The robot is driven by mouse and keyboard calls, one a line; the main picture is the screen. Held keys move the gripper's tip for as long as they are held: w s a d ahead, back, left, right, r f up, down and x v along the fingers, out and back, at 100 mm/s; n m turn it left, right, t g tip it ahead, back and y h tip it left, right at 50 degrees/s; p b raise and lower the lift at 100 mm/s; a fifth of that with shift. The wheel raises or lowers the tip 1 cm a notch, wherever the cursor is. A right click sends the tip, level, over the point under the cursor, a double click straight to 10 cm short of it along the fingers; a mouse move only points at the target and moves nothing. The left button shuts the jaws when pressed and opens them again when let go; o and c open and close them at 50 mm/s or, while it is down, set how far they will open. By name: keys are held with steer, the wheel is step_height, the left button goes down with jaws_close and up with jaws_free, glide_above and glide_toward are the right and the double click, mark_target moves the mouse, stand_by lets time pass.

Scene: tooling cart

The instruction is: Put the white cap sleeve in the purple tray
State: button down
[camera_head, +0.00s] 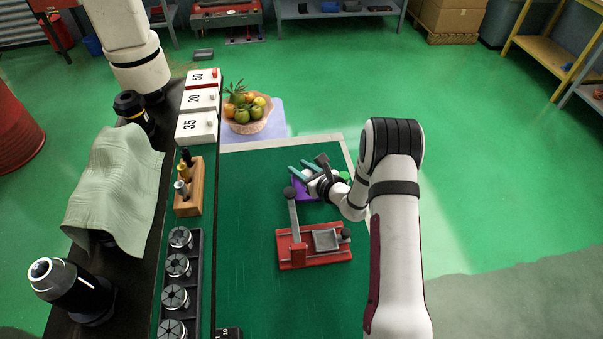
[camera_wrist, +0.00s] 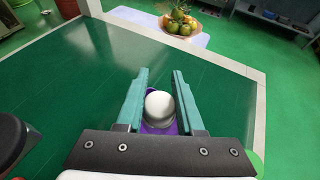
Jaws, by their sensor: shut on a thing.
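The white cap sleeve (camera_wrist: 160,105) shows in the wrist view as a rounded white piece between the two teal fingers of my gripper (camera_wrist: 160,73). My gripper is shut on it. The purple tray (camera_wrist: 149,129) shows around and behind the sleeve, partly hidden by it. In the head view the purple tray (camera_head: 303,192) is on the green mat behind the red fixture, and my gripper (camera_head: 299,167) is over or beside it. My wrist hides part of the tray. I cannot tell how high the sleeve is above the tray.
A red lever fixture (camera_head: 313,252) stands on the green mat (camera_head: 247,200) in front of the tray. A fruit basket (camera_head: 246,124) is at the back left. A wooden tool block (camera_head: 188,190) and a collet rack (camera_head: 195,285) line the left edge. The mat's middle left is clear.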

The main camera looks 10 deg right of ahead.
steer(key=shift+f, duration=0.95)
steer(key=shift+f, duration=0.1)
steer(key=c, duration=0.5)
jaws_free()
steer(key=shift+c, duration=0.2)
steer(key=v, duration=1.2)
steer(key=shift+s, duration=0.1)
